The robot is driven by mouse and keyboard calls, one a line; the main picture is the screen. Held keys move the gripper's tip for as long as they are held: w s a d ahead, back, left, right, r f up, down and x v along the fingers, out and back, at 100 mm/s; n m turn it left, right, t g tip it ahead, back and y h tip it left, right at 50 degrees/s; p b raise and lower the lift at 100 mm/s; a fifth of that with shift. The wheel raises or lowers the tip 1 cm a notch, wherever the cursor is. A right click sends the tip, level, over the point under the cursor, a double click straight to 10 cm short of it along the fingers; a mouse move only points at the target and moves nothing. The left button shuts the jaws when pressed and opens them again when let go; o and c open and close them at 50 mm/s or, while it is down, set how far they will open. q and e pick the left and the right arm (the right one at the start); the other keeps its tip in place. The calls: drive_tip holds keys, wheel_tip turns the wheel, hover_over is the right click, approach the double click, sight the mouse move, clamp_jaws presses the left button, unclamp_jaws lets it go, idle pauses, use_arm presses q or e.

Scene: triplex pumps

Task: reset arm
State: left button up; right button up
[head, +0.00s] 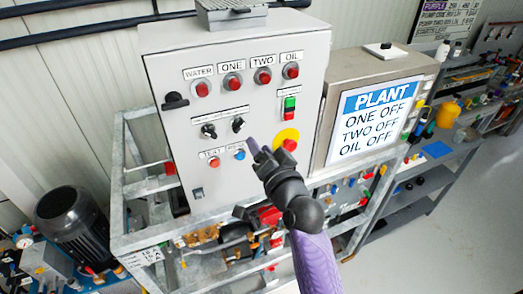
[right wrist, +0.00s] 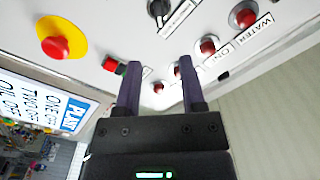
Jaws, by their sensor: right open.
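My right gripper (head: 252,146) is in front of the grey control panel (head: 225,75), between the blue button (head: 239,154) and the yellow-backed red emergency stop (head: 289,144). In the right wrist view the gripper (right wrist: 160,66) has its two purple fingers apart with nothing between them, below the panel face. Contact with the panel cannot be told. The blue button's label is partly legible as reset. A red test button (head: 214,162) is left of it. My left gripper is not in view.
Red lamps marked water (head: 202,89), one, two and oil line the panel's top. Two black selector knobs (head: 209,131) and a green-red switch (head: 290,106) are below. A plant sign (head: 375,118) is to the right. A metal frame with pumps stands beneath; a shelf (head: 430,165) is at right.

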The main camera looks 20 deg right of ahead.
drive_tip(key=shift+s, duration=0.35)
drive_tip(key=shift+f, duration=0.1)
drive_tip(key=s+a+f+n+g+b, duration=0.1)
drive_tip(key=s+f+n+g+b, duration=0.3)
drive_tip(key=f, duration=1.1)
drive_tip(key=s+a+f+m+g+b, duration=0.1)
drive_tip(key=s+f+g+b, duration=0.15)
drive_tip(key=f+b, duration=0.85)
drive_tip(key=s+a+f+n+g+b, duration=0.15)
drive_tip(key=s+f, duration=0.25)
drive_tip(key=f, duration=1.5)
drive_tip(key=s+d+f+n+g+b, duration=0.1)
drive_tip(key=s+f+n+g+b, duration=0.2)
drive_tip(key=s+f, duration=0.6)
drive_tip(key=s+d+f+n+g+b, duration=0.1)
drive_tip(key=s+f+g+b, duration=0.35)
drive_tip(key=f, duration=0.75)
drive_tip(key=s+d+f+n+g+b, duration=0.1)
drive_tip(key=s+f+b, duration=0.1)
drive_tip(key=s, duration=0.6)
drive_tip(key=s+d+f+n+g+b, duration=0.1)
drive_tip(key=s+d+f+b, duration=0.1)
drive_tip(key=s+f, duration=0.3)
drive_tip(key=s+b, duration=0.1)
drive_tip(key=s, duration=0.2)
drive_tip(key=shift+s+d+n+h, duration=0.15)
drive_tip(key=shift+s+n+h, duration=0.2)
drive_tip(key=shift+s+h, duration=0.05)
